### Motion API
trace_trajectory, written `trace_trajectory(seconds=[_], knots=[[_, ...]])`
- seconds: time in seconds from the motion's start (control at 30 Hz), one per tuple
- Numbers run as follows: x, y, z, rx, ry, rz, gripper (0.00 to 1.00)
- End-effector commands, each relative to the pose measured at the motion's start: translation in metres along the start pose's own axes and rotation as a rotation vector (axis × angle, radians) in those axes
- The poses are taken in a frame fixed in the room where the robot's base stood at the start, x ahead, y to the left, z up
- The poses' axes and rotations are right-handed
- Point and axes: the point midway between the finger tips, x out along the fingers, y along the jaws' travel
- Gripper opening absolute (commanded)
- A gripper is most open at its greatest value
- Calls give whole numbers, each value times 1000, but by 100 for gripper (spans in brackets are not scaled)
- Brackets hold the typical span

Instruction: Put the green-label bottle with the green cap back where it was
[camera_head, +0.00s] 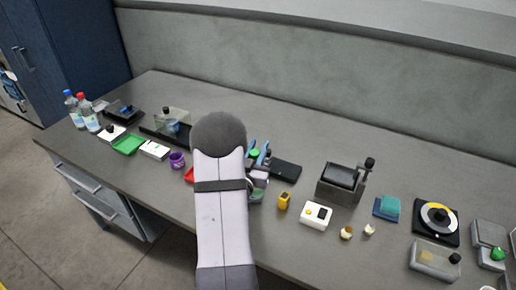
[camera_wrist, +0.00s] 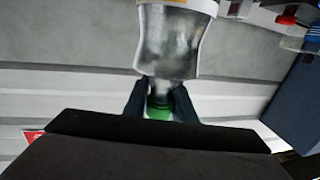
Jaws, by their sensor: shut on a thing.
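My gripper (camera_head: 260,152) is over the middle of the bench, its blue fingers showing past my arm. In the wrist view my gripper (camera_wrist: 160,95) is shut on the neck of a clear bottle (camera_wrist: 172,45), just beside its green cap (camera_wrist: 159,112). The green cap also shows between the fingers in the head view (camera_head: 254,153). The bottle's body is mostly hidden by my arm there. Its label colour cannot be made out, as the wrist view cuts off the bottle's far end. A blue-capped bottle (camera_head: 74,112) and a red-capped bottle (camera_head: 89,117) stand at the bench's left end.
A green tray (camera_head: 129,145), white boxes and a purple cup (camera_head: 177,160) lie left of my arm. A black device (camera_head: 342,182), a white box (camera_head: 316,215) and a turntable (camera_head: 437,222) are to the right. The back strip of the bench is clear.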

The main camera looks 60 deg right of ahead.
Motion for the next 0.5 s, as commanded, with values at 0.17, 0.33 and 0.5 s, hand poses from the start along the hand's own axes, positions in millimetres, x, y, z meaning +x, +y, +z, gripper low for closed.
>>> trace_trajectory(seconds=[0.17, 0.33, 0.5], knots=[[0, 0, 2, 1, 6, 0, 0], [0, 0, 2, 1, 6, 0, 0], [0, 0, 6, 1, 6, 0, 0]])
